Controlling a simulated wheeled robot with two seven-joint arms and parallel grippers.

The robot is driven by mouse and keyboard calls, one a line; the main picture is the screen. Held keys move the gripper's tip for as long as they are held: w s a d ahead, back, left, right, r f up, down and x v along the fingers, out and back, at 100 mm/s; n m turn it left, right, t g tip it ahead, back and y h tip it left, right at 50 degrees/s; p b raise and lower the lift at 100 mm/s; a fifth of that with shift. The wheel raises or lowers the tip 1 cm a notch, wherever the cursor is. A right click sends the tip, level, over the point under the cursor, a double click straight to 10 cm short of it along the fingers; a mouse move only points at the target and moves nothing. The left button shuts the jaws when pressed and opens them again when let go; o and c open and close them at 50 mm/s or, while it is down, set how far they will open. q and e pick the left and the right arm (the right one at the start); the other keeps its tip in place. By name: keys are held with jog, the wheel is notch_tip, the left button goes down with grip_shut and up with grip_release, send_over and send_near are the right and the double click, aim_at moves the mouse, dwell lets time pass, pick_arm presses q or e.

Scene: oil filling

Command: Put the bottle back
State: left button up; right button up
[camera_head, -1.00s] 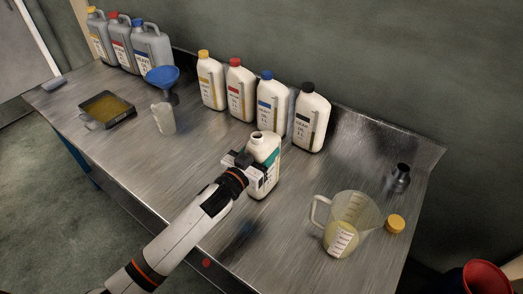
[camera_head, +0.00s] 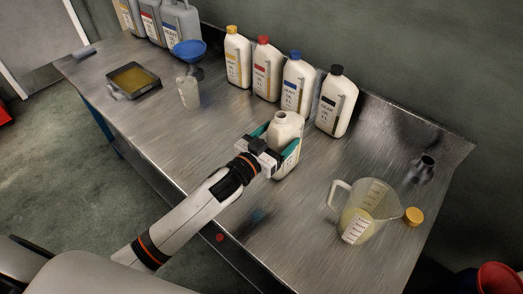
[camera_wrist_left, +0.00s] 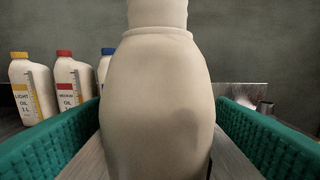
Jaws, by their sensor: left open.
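An uncapped white bottle (camera_head: 288,126) stands upright on the metal table, near its front edge. My left gripper (camera_head: 276,143) is at this bottle, its teal fingers on either side of it. In the left wrist view the bottle (camera_wrist_left: 157,105) fills the middle between the two teal finger pads (camera_wrist_left: 160,130), with a visible gap on each side, so the gripper is open around it. The bottle's label side is hidden by the gripper. A yellow cap (camera_head: 413,216) lies at the right, beside the measuring jug (camera_head: 372,199). My right gripper is out of view.
Capped white bottles with yellow, red, blue and black caps (camera_head: 338,104) line the table's back. A blue funnel (camera_head: 189,49), a small clear container (camera_head: 188,92) and a tray of oil (camera_head: 134,76) stand left. A dark spout (camera_head: 424,168) is at the right. The metal table (camera_head: 225,130) is clear left of the bottle.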

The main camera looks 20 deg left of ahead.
pick_arm(q)
jog(key=b+v, duration=0.1)
jog(key=v, duration=0.8)
